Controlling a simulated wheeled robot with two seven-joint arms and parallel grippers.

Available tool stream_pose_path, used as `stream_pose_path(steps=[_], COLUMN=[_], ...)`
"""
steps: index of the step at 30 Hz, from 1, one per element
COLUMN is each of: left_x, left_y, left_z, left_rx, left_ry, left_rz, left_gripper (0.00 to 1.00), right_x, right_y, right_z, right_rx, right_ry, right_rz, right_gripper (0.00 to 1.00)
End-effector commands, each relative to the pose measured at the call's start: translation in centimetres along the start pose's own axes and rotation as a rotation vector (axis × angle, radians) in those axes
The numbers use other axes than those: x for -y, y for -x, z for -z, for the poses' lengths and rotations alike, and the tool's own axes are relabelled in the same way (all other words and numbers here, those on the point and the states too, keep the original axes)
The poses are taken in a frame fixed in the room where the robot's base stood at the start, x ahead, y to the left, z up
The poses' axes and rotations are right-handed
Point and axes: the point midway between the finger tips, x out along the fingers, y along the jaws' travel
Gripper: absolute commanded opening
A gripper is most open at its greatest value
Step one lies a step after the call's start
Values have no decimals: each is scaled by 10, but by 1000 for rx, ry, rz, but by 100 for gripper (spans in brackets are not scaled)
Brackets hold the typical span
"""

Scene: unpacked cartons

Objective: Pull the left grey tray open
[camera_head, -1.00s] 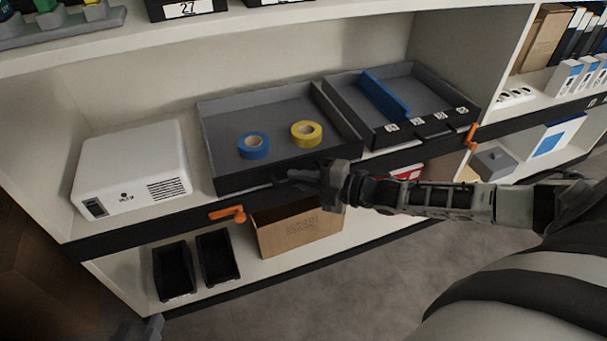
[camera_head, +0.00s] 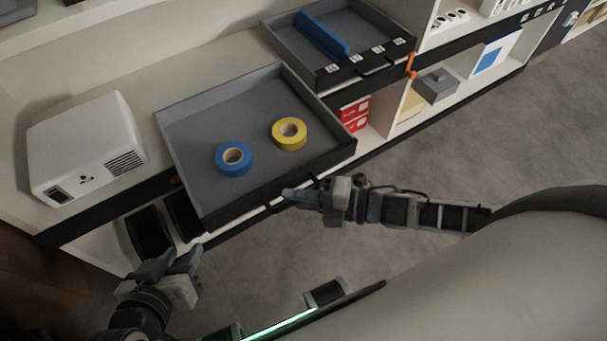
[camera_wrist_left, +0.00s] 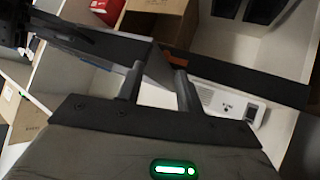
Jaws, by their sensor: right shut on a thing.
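The left grey tray (camera_head: 205,115) holds a blue tape roll (camera_head: 233,159) and a yellow tape roll (camera_head: 289,133). It juts out past the front edge of the shelf in the head view. My right gripper (camera_head: 292,194) is shut on the handle (camera_head: 273,207) at the middle of the tray's front wall; the fingers partly hide the handle. My left gripper (camera_head: 172,262) is at the lower left, apart from the tray, with its fingers spread and empty. The left wrist view shows these two fingers (camera_wrist_left: 158,80) apart.
A white box-shaped device (camera_head: 85,150) stands on the shelf left of the tray. A second grey tray (camera_head: 345,35) with a blue divider sits to the right. Black bins (camera_head: 150,232) are on the lower shelf. Open grey floor (camera_head: 460,125) lies in front.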

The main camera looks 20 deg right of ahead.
Motion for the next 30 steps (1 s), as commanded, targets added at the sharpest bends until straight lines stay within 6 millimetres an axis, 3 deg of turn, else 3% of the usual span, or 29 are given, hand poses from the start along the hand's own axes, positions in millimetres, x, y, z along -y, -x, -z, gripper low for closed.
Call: stream_pose_path(steps=[16, 19, 30], left_x=[0, 1, 1], left_y=[5, 5, 5], left_z=[7, 7, 5], left_rx=[-19, -19, -14], left_ry=[-2, -2, -2], left_rz=[6, 7, 7], left_gripper=[36, 36, 36], right_x=[2, 2, 2], right_y=[2, 2, 2], right_z=[9, 9, 10], right_rx=[-18, -18, -19], right_ry=[6, 6, 4], right_rz=[3, 3, 3], right_gripper=[0, 33, 33])
